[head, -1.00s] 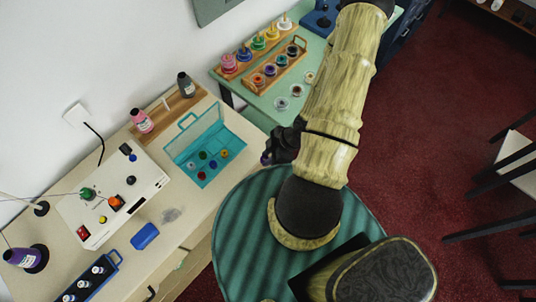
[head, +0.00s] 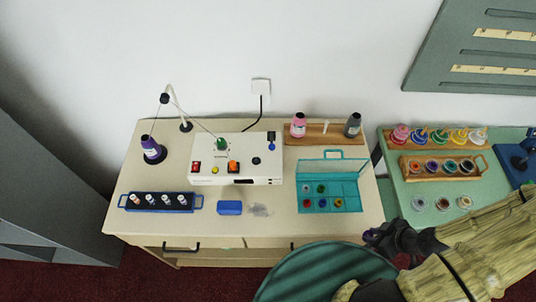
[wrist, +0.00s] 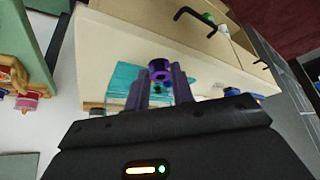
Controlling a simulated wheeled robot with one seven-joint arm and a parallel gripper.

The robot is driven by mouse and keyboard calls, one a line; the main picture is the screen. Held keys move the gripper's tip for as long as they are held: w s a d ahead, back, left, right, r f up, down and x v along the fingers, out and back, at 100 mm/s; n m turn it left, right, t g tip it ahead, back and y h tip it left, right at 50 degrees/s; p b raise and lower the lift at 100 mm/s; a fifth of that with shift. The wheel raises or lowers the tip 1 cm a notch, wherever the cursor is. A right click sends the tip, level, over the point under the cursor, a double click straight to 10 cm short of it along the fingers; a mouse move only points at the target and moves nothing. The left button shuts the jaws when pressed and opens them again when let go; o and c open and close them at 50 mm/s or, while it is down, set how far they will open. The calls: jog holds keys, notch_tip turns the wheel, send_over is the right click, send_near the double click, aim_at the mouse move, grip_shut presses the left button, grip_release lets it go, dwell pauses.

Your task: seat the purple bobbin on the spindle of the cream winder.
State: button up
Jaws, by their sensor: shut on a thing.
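My gripper (head: 374,236) is at the lower right of the head view, just off the front right corner of the cream table. It is shut on the purple bobbin (wrist: 160,70), which shows between the two fingertips in the wrist view; in the head view it is small and partly hidden. The cream winder (head: 210,180) stands on the table, well to the left of my gripper. On its top are a green piece (head: 222,144), where a thread ends, and a blue and black piece (head: 271,142). I cannot tell which part is the spindle.
A teal box (head: 330,208) with its clear lid raised holds several bobbins, between my gripper and the winder. A purple thread cone (head: 152,150), blue rack (head: 160,203) and blue block (head: 230,208) lie left and front. A green table (head: 430,200) carries bobbin racks.

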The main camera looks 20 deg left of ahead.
jog(key=w+f+m+b, duration=0.1)
jog(key=w+m, duration=0.1)
jog(key=w, duration=0.1)
jog(key=w+a+f+m+t+h+b, duration=0.1)
jog(key=w+m, duration=0.1)
jog(key=w, duration=0.2)
jog(key=w+a+f+m+h+b, duration=0.1)
jog(key=w+m, duration=0.1)
jog(key=w, duration=0.2)
jog(key=shift+w+a+f+t, duration=0.1)
jog(key=shift+a+f+t, duration=0.1)
jog(key=shift+t, duration=0.2)
jog(key=w+a+m+h, duration=0.1)
jog(key=w, duration=0.1)
jog(key=w+a+m+h+b, duration=0.1)
jog(key=w+m, duration=0.1)
jog(key=w+a+f+m+t+b, duration=0.1)
jog(key=w+m, duration=0.1)
jog(key=shift+w+a+f+h, duration=0.15)
jog(key=shift+w+h, duration=0.1)
jog(key=shift+h, duration=0.15)
jog(key=shift+w+a+m, duration=0.25)
jog(key=shift+w+m, duration=0.05)
jog(key=shift+m, duration=0.3)
